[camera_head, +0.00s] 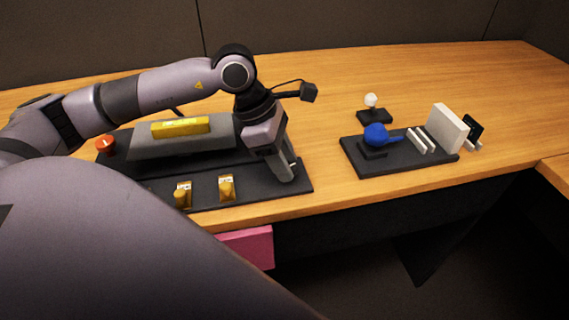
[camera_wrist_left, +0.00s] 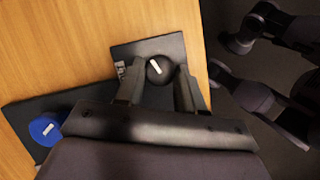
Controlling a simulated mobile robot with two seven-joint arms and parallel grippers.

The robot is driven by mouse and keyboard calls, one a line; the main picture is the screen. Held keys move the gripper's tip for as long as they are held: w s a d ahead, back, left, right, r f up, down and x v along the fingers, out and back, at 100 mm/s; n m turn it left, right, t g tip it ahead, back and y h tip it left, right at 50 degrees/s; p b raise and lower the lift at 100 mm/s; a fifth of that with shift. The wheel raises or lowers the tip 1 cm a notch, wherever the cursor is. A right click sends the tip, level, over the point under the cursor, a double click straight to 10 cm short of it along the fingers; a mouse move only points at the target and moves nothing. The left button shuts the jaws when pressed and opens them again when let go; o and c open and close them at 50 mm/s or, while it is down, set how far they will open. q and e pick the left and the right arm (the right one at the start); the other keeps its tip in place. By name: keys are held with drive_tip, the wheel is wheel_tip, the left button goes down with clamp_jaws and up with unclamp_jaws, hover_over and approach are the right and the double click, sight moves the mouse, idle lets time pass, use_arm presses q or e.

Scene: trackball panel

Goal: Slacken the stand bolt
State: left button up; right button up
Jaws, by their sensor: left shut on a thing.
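My left gripper (camera_head: 287,176) reaches down at the right end of the dark panel (camera_head: 303,189). In the left wrist view the gripper (camera_wrist_left: 160,84) has a finger on each side of a round black knob (camera_wrist_left: 158,66) with a white bar, and is shut on it. This knob appears to be the stand bolt; I see no name on it. It sits on a dark plate (camera_wrist_left: 125,50) beside a small pale label. In the head view the fingers hide the knob. My right gripper is not in view.
A blue knob (camera_wrist_left: 44,129) with a white mark lies left of the gripper in the wrist view. A second board (camera_head: 350,157) holds a blue ball (camera_head: 376,134). Bare wood separates the boards.

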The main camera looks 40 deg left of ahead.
use_arm(q)
drive_tip(key=n+b, duration=0.1)
drive_tip(key=n, duration=0.1)
drive_tip(key=shift+s+f+n+t+y, duration=0.1)
drive_tip(key=shift+n+t+y, duration=0.2)
drive_tip(key=shift+t, duration=0.1)
drive_tip(key=shift+d+n+t+y+b, duration=0.15)
drive_tip(key=shift+n+t+y+b, duration=0.15)
drive_tip(key=shift+n+b, duration=0.8)
drive_tip(key=shift+n, duration=0.5)
drive_tip(key=o, duration=1)
drive_tip(key=shift+o, duration=0.2)
drive_tip(key=shift+s, duration=0.1)
drive_tip(key=p+v, duration=0.1)
drive_tip(key=v, duration=0.6)
drive_tip(key=shift+r, duration=0.2)
drive_tip(key=shift+s, duration=0.1)
